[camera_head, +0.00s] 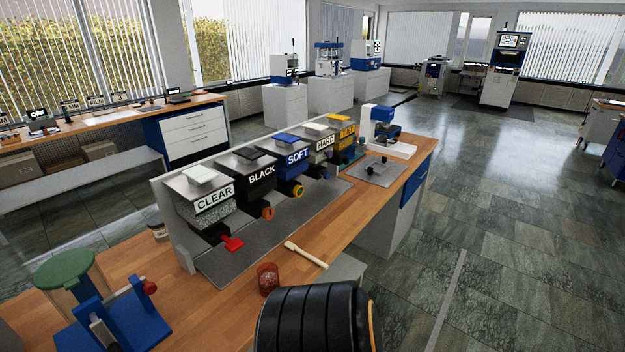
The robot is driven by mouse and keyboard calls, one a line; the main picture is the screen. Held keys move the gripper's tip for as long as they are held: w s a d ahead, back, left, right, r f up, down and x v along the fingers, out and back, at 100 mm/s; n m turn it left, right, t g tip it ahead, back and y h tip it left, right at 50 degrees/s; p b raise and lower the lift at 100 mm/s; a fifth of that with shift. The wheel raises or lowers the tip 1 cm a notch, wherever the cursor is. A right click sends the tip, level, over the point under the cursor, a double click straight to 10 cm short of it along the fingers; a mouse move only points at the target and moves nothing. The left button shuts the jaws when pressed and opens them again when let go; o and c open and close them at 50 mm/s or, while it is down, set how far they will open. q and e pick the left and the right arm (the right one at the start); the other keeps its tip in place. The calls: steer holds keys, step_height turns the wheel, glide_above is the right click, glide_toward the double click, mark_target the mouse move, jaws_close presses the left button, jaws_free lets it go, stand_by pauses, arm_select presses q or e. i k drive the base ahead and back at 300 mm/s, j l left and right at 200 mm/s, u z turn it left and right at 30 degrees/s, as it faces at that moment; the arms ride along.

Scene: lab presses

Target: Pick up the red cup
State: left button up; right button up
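The red cup (268,279) is small, reddish and partly see-through. It stands upright near the front edge of the wooden workbench (212,300), in the lower middle of the head view. A pale wooden-looking tool (306,255) lies on the bench just beyond it to the right. Nothing holds the cup. Neither of my grippers can be made out in this view.
A row of dispensers labelled CLEAR (213,199), BLACK (262,172), SOFT (298,157) and others stands behind the cup on a grey mat (262,237). A blue device (125,318) with a red knob stands at left. Bench wood around the cup is mostly clear.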

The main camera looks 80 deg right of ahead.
mark_target(268, 272)
steer(key=z, duration=2.2)
